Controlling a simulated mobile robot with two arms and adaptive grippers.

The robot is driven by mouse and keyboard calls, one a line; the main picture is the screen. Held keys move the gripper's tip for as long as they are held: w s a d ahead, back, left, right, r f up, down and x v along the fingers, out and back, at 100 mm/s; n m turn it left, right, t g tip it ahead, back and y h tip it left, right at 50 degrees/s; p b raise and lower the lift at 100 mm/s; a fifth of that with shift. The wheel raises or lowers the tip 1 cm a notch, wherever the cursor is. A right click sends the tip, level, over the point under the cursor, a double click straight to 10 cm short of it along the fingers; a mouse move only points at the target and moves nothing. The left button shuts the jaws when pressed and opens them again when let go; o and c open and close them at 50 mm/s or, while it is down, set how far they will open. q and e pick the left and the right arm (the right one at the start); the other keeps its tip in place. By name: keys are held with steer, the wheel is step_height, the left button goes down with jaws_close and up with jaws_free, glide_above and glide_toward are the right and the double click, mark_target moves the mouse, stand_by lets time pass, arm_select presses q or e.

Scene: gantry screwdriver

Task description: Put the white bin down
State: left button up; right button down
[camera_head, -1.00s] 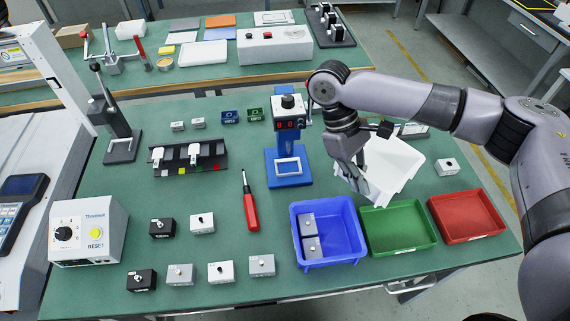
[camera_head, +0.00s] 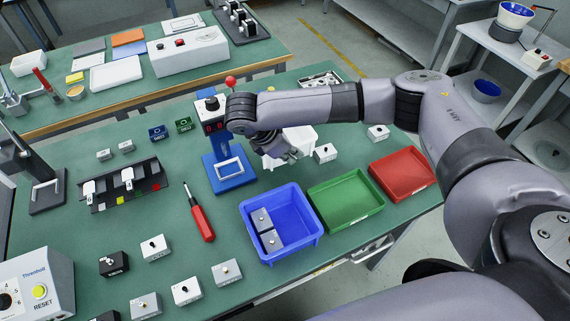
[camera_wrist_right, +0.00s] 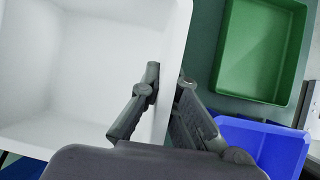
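The white bin (camera_head: 302,137) is at the back of the bench, just right of the blue press stand, partly hidden by my right arm in the head view. In the right wrist view the white bin (camera_wrist_right: 70,70) fills the left side, its inside facing the camera. My right gripper (camera_head: 288,155) is at its near side. In the wrist view my right gripper (camera_wrist_right: 168,92) has one finger inside the bin wall and one outside, closed on that wall. I cannot tell whether the bin's bottom touches the bench. My left gripper is out of view.
The blue bin (camera_head: 291,201) holding grey boxes, the green tray (camera_head: 347,200) and the red tray (camera_head: 402,174) line the front edge. Small switch boxes (camera_head: 325,153) and (camera_head: 378,132) stand behind the trays. The blue press (camera_head: 228,172) and red screwdriver (camera_head: 201,216) are left.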

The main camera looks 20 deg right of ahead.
steer(key=shift+f, duration=2.5)
steer(key=c, duration=1.8)
jaws_free()
steer(key=shift+f, duration=0.1)
